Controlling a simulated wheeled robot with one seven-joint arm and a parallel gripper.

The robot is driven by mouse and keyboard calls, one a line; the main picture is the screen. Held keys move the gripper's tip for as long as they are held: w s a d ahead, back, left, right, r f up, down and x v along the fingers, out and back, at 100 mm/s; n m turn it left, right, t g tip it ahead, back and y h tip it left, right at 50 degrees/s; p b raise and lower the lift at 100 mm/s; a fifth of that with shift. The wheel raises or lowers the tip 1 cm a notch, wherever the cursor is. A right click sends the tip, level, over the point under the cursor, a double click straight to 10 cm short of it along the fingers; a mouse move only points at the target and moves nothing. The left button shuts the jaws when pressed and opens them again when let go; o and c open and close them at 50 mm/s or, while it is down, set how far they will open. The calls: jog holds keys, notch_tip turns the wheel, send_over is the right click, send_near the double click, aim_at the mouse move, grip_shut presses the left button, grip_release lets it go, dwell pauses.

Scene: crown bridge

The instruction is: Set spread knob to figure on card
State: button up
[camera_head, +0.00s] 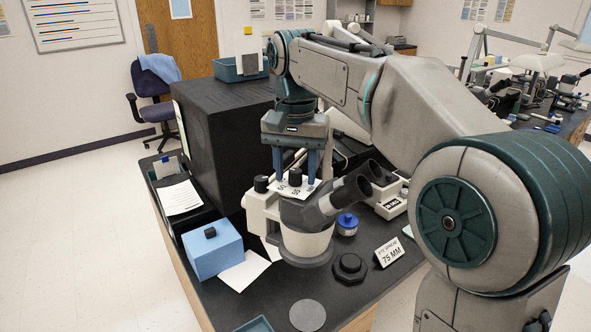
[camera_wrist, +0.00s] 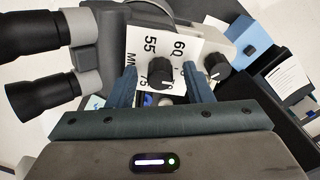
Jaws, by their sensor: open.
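The figure card (camera_head: 389,252) stands on the bench at the right and reads 75 MM. The black spread knob (camera_head: 295,178) sits on top of the microscope (camera_head: 306,240), over a white scale plate (camera_wrist: 176,44). In the wrist view the plate shows 55, 60 and MM, with another figure partly hidden by the knob (camera_wrist: 155,72). My gripper (camera_head: 295,176) is open and points down over the knob. In the wrist view its two fingers (camera_wrist: 160,68) stand on either side of the knob, apart from it. I cannot tell clearly where the knob's mark points.
A second black knob (camera_head: 261,184) sits just left on the microscope; it also shows in the wrist view (camera_wrist: 217,66). The eyepieces (camera_head: 349,193) project to the right. A blue box (camera_head: 212,252), a blue-lidded jar (camera_head: 347,223) and a black knob-like part (camera_head: 350,267) stand nearby.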

jog(key=c, duration=1)
